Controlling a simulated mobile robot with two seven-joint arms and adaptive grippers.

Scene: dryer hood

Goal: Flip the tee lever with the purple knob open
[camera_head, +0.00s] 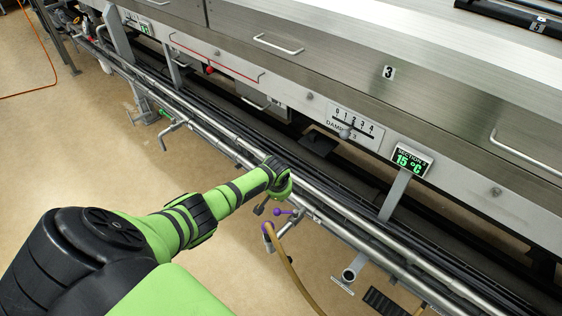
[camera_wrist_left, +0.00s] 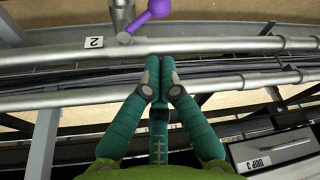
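The purple knob (camera_head: 284,211) sits on a short lever beside the pipes, just below the end of my left arm in the head view. In the left wrist view the purple knob (camera_wrist_left: 159,8) is at the top edge, partly cut off, with its rod running down-left to the pipe. My left gripper (camera_wrist_left: 160,62) has its two teal fingers together, with nothing seen between them. Its tips are apart from the knob, below it in that picture. My right gripper is not in view.
A tan hose (camera_head: 293,270) with a purple end hangs next to the lever. Long steel pipes (camera_head: 335,210) run along the machine. A damper scale (camera_head: 355,127) and a temperature display (camera_head: 411,160) are on its side. A tag reading 2 (camera_wrist_left: 94,42) is on the pipe. The floor at left is open.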

